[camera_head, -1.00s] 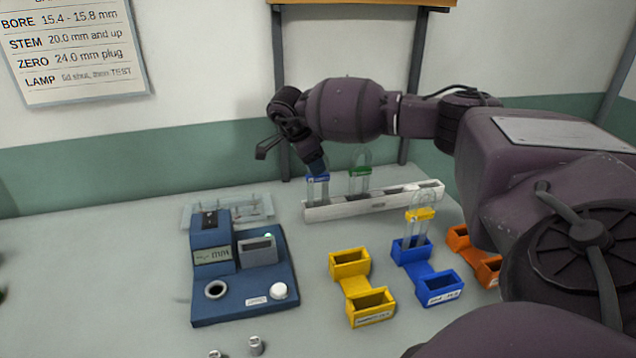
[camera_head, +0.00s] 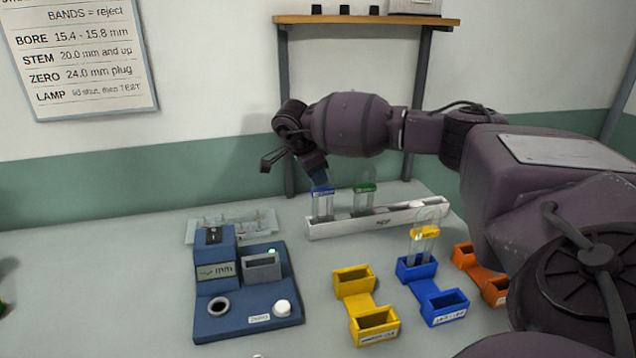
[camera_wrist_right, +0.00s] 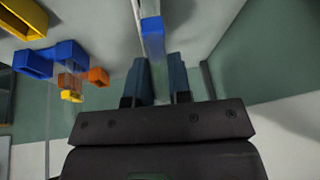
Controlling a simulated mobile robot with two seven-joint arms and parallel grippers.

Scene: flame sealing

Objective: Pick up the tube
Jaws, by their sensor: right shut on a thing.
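The tube with a blue band (camera_head: 322,191) is upright at the left end of the white rack (camera_head: 345,229). My right gripper (camera_head: 320,178) is shut on it from above, and its fingers hide the tube's upper part. Whether the tube's lower end is still inside the rack is hard to tell. In the right wrist view the blue band (camera_wrist_right: 152,27) shows just beyond my right gripper's fingers (camera_wrist_right: 160,75). A green-banded tube (camera_head: 364,188) stands beside it in the rack. A yellow-banded tube (camera_head: 424,233) stands in the blue holder (camera_head: 417,267). My left gripper is out of view.
A blue gauge device (camera_head: 240,305) stands front left of the rack, with a clear tray (camera_head: 232,225) behind it. Yellow (camera_head: 353,281) and orange (camera_head: 466,257) holders flank the blue one. A shelf (camera_head: 365,20) on posts stands behind.

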